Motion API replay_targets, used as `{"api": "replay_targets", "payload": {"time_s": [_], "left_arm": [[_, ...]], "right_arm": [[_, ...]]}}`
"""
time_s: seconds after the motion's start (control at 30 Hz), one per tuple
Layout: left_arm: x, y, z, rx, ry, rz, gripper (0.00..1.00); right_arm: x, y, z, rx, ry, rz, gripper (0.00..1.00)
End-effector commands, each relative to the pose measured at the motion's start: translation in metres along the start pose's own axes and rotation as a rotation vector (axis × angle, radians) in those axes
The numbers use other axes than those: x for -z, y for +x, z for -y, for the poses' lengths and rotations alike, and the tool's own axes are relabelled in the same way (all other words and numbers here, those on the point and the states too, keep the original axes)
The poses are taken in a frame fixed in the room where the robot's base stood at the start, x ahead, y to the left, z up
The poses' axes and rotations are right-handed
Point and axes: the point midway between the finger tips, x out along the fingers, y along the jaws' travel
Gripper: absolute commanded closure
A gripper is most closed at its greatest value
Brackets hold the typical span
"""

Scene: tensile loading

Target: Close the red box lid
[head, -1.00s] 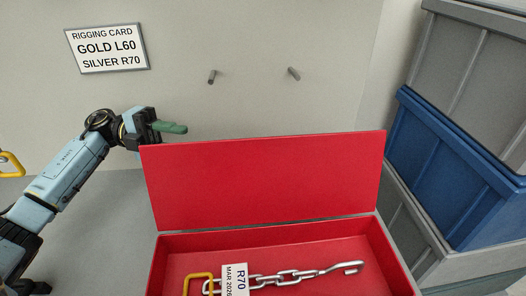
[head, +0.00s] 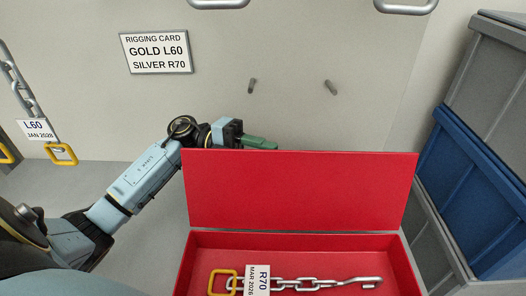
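The red box (head: 293,240) is at the bottom right of centre. Its red lid (head: 300,190) stands raised, nearly upright, along the back edge. A chain with a yellow link and an R70 tag (head: 257,280) lies inside. My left gripper (head: 262,143) is at the lid's upper left corner, with green fingers just above and behind the top edge. The lid hides part of it. I cannot tell whether it touches the lid or whether its fingers are apart. My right gripper is not in view.
A rigging card (head: 157,53) and two pegs (head: 252,86) (head: 330,87) are on the wall behind. A chain with an L60 tag (head: 37,129) hangs at the left. Stacked grey and blue crates (head: 480,190) stand at the right. The wall area above the lid is clear.

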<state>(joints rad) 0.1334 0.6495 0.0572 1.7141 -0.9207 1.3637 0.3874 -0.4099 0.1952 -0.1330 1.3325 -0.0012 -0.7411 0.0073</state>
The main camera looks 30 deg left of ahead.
Motion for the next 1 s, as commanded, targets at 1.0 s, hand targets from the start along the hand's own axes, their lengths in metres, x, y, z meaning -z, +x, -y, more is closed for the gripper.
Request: {"api": "replay_targets", "payload": {"time_s": [1.0], "left_arm": [[0.0037, 0.0079, 0.0037, -0.021, 0.044, -0.012, 1.00]], "right_arm": [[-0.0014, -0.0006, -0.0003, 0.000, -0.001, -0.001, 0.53]]}}
